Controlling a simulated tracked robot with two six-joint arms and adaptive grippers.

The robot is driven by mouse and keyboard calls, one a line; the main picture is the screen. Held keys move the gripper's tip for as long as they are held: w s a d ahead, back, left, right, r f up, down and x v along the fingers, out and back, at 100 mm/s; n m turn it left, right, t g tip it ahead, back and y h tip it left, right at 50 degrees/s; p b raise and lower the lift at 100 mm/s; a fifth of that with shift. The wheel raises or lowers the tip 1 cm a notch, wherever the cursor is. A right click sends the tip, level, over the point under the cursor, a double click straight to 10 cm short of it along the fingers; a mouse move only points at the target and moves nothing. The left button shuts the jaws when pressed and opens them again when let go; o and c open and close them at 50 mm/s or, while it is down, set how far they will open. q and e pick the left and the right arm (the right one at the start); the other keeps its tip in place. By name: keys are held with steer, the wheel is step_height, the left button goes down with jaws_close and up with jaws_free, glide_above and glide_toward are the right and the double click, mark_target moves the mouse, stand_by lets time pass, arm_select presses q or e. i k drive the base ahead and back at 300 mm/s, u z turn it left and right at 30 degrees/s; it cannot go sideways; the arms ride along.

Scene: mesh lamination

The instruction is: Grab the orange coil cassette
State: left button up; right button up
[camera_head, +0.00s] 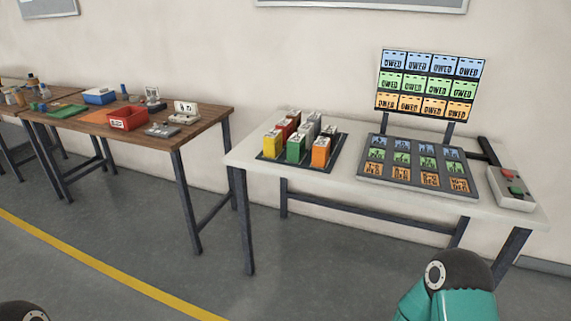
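The orange coil cassette (320,152) stands upright at the front right of a dark tray (286,162) on the white table. A green cassette (295,148) stands just left of it and a yellow cassette (271,144) further left. Red and white-grey cassettes stand behind, partly hidden. Neither of my grippers shows. Only a teal and dark link of my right arm is at the lower right, and a dark piece of my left arm at the lower left corner, both well away from the cassettes.
Right of the tray lies a grey panel (417,187) of coloured cells, with a control box (511,188) beyond it. A display board (428,83) stands behind. A wooden table (190,137) with bins is at left. The floor in front is clear.

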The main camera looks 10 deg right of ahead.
mark_target(320, 148)
steer(key=u, duration=0.5)
steer(key=k, duration=0.55)
steer(key=u, duration=0.75)
steer(key=i, duration=1.25)
steer(key=z, duration=0.25)
steer(key=i, duration=1.4)
steer(key=z, duration=1.3)
steer(key=i, duration=1.05)
steer(key=z, duration=0.85)
steer(key=k, duration=0.8)
steer(key=z, duration=0.1)
steer(key=i, duration=0.6)
